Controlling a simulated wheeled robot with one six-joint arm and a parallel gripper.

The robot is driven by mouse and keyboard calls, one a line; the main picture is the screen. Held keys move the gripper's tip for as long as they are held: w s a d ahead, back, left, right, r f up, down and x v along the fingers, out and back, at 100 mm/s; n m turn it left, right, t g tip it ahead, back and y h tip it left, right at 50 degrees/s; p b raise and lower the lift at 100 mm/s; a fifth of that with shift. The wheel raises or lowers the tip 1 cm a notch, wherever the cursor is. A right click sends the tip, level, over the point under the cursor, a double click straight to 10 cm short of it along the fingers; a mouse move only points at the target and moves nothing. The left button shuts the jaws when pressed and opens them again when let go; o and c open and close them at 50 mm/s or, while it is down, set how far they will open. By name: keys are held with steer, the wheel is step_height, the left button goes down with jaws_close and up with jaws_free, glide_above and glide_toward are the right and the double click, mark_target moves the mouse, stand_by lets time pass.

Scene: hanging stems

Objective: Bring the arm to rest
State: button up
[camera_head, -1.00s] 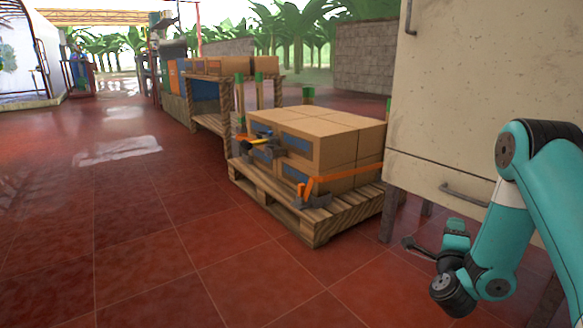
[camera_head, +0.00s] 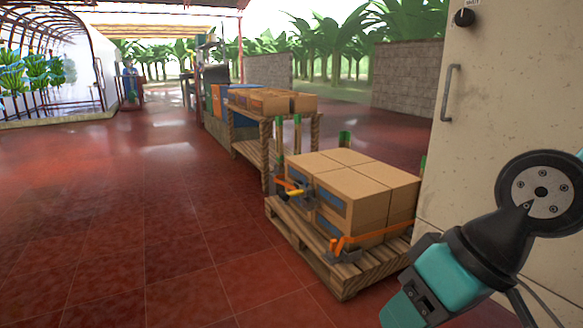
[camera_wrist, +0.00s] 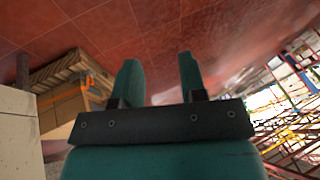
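My gripper (camera_wrist: 158,78) shows in the wrist view with its two teal fingers spread apart. Nothing is between the fingers, only red floor behind them. In the head view my arm is at the lower right, in front of a cream cabinet (camera_head: 481,140). The fingertips are cut off or hidden there.
A wooden pallet (camera_head: 345,283) with stacked cardboard boxes (camera_head: 353,187) stands close to the left of my arm. It also shows at the left of the wrist view (camera_wrist: 72,66). A wooden table (camera_head: 247,145) with boxes stands behind it. The red tiled floor (camera_head: 130,230) at left is clear.

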steer(key=s+d+r+n+g+h+p, duration=0.1)
steer(key=s+d+r+n+p, duration=0.1)
steer(key=s+r+p, duration=0.25)
step_height(320, 180, up, 36)
steer(key=p, duration=3.4)
steer(key=shift+a, duration=0.15)
